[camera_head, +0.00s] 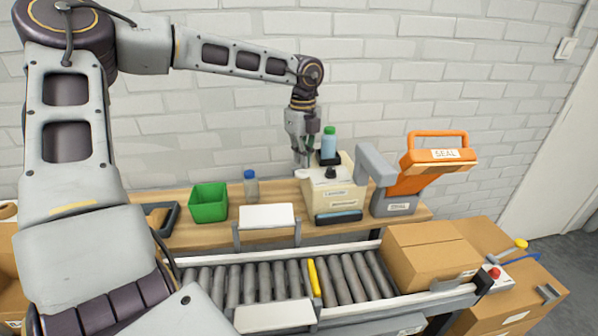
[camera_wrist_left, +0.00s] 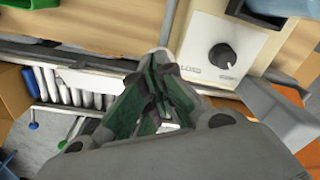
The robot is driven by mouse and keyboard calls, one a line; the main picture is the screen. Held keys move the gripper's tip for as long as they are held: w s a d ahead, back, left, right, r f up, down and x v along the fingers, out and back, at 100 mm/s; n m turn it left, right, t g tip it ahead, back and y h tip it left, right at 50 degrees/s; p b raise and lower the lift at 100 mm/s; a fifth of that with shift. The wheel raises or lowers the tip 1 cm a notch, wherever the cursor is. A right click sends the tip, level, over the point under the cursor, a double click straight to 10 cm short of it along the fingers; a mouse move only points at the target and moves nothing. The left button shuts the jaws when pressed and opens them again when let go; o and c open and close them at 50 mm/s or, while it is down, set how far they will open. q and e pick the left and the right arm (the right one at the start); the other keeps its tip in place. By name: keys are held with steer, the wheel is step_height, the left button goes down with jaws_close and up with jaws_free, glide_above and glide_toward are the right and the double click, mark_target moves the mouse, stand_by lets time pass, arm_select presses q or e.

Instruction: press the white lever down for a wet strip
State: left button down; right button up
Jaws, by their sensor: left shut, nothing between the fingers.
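The cream dispenser (camera_head: 334,196) stands on the wooden bench, with a dark knob on it and a bottle with a green cap (camera_head: 328,142) on top. A pale part that looks like the white lever (camera_head: 303,173) sticks out at its left side, just under my left gripper (camera_head: 303,160). My left gripper points down, shut and empty, close to this part; I cannot tell if they touch. In the left wrist view the shut fingers (camera_wrist_left: 160,62) are beside the dispenser's front (camera_wrist_left: 205,38) and its knob. My right gripper is not in view.
An orange sealer (camera_head: 437,160) stands right of the dispenser. A green bin (camera_head: 208,203) and a small bottle (camera_head: 251,186) are to the left on the bench. A roller conveyor (camera_head: 235,283) runs in front, with a cardboard box (camera_head: 425,258) at its right.

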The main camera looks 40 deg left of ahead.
arm_select(q)
steer(key=shift+r, duration=0.15)
steer(key=shift+r+p, duration=1.35)
steer(key=shift+r, duration=1.05)
steer(key=shift+f, duration=0.1)
